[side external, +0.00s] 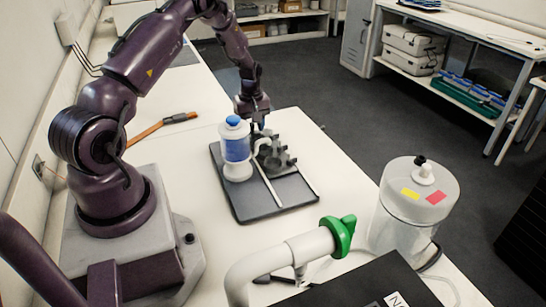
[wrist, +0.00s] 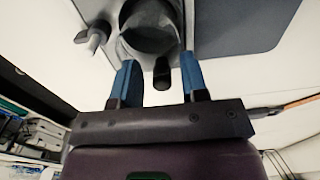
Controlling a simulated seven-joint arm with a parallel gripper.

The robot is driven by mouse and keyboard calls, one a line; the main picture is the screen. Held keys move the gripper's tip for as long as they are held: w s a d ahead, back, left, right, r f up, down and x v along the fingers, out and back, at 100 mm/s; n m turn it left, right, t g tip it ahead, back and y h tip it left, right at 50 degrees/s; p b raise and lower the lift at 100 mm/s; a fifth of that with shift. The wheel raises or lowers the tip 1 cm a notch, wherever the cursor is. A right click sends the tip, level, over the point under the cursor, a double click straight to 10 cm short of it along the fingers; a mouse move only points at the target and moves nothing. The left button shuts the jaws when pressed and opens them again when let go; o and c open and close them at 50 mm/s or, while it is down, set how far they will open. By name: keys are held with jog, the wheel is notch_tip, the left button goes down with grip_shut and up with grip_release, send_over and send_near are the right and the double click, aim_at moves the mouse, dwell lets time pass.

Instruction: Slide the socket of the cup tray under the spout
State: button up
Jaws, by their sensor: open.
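A grey cup tray (side external: 275,157) with several socket-like shapes sits on a dark base tray, right of a white dispenser (side external: 236,150) with a blue band and blue cap. The dispenser's white spout (side external: 263,145) points right, toward the cup tray. A round grey socket (wrist: 150,35) lies just beyond. I cannot tell whether the fingers touch the knob.
The dark base tray (side external: 270,212) has a thin white strip (side external: 267,183) along it. A clear lidded canister (side external: 415,200), a white pipe with a green end (side external: 340,235) and a black box (side external: 365,285) stand nearer. An orange-and-black tool (side external: 160,127) lies left.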

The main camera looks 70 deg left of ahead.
jog(key=shift+d, duration=1.05)
jog(key=shift+r, duration=0.1)
jog(key=shift+r, duration=2.2)
jog(key=shift+r, duration=0.1)
